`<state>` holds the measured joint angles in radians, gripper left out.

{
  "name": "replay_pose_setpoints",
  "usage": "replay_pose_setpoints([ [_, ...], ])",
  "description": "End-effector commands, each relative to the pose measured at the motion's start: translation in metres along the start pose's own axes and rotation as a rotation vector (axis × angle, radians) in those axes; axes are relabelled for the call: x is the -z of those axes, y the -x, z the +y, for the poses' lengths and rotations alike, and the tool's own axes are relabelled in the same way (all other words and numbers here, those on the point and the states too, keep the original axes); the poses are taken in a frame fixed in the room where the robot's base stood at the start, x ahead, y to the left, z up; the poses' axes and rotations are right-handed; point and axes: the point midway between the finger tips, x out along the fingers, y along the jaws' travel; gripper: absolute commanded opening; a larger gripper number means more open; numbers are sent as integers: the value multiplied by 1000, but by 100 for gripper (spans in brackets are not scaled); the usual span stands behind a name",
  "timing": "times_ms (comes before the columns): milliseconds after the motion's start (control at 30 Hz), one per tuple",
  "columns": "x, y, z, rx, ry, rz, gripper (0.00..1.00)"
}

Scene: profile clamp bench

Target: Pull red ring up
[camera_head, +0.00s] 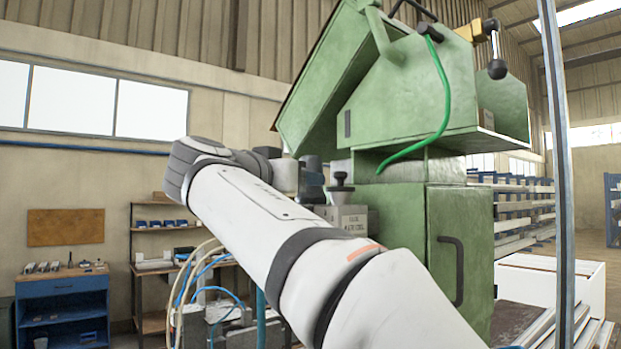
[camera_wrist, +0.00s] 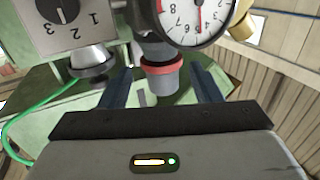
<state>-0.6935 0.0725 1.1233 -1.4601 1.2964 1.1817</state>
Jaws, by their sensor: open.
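In the wrist view, the red ring (camera_wrist: 161,70) sits around a grey cylindrical part (camera_wrist: 162,85) below a round white pressure gauge (camera_wrist: 195,14). My gripper (camera_wrist: 161,76) is open. Its two dark blue fingers stand left and right of the ring and the grey part, with a visible gap on each side. Nothing is held. The gauge and dial numbers appear upside down in this view. In the head view, my white arm reaches up to the left beside the green machine, and the red ring cannot be made out.
A grey box with a black dial (camera_wrist: 58,10) is left of the ring, with a metal knob (camera_wrist: 90,62) below it. A brass fitting (camera_wrist: 240,22) is to the right. The green machine (camera_head: 455,225) stands close to my arm, with a green hose (camera_head: 446,95) hanging on it.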

Motion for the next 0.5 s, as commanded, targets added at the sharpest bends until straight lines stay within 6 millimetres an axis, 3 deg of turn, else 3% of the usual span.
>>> replay_pose_setpoints([
  [200,3,-37,0,-3,3,0,58],
  [500,0,-54,0,-1,1,-1,58],
])
